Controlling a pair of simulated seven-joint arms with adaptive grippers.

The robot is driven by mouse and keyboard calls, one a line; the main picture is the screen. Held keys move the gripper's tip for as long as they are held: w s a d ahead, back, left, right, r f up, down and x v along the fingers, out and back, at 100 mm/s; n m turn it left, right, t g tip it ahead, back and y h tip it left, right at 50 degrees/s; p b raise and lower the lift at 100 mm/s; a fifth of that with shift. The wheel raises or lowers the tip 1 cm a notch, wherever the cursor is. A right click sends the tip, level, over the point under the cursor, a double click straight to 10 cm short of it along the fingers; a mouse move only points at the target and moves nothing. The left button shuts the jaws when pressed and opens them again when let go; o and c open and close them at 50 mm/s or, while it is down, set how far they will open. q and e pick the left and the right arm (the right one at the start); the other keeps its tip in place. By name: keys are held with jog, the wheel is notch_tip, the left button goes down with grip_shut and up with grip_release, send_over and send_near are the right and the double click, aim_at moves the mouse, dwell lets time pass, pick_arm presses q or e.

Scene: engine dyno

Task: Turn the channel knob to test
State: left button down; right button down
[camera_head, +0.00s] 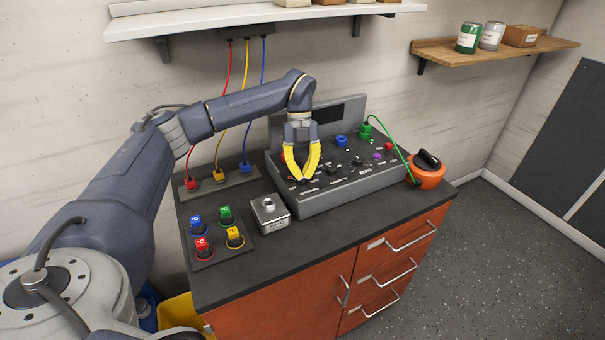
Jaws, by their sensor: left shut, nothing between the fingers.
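The dark grey control console (328,196) stands on the black bench top, with a raised back panel and several small knobs and buttons on its sloped face. A blue knob (341,141), a green plug (366,127) and a purple knob (377,156) show on it. I cannot read which knob is the channel knob or where it points. My left gripper (304,179) has yellow fingers that point down over the left part of the console face, with the tips together and nothing held. It hides some controls behind it; contact with a knob cannot be told. My right gripper does not show.
A metal box (269,213) stands left of the console, beside a plate (221,249) with several coloured blocks. Red, yellow and blue cables hang behind. An orange pot (427,177) with a green cable sits at the right. Shelves (250,21) hang above.

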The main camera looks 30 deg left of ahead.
pick_arm(q)
jog(key=c, duration=2.1)
grip_release()
jog(key=shift+s+d, duration=0.25)
jog(key=shift+d, duration=0.05)
jog(key=shift+c, duration=0.2)
jog(key=o, duration=1)
jog(key=shift+a, duration=0.1)
jog(key=shift+w+r, duration=0.1)
jog(key=shift+v, duration=3.75)
jog(key=shift+o, duration=0.4)
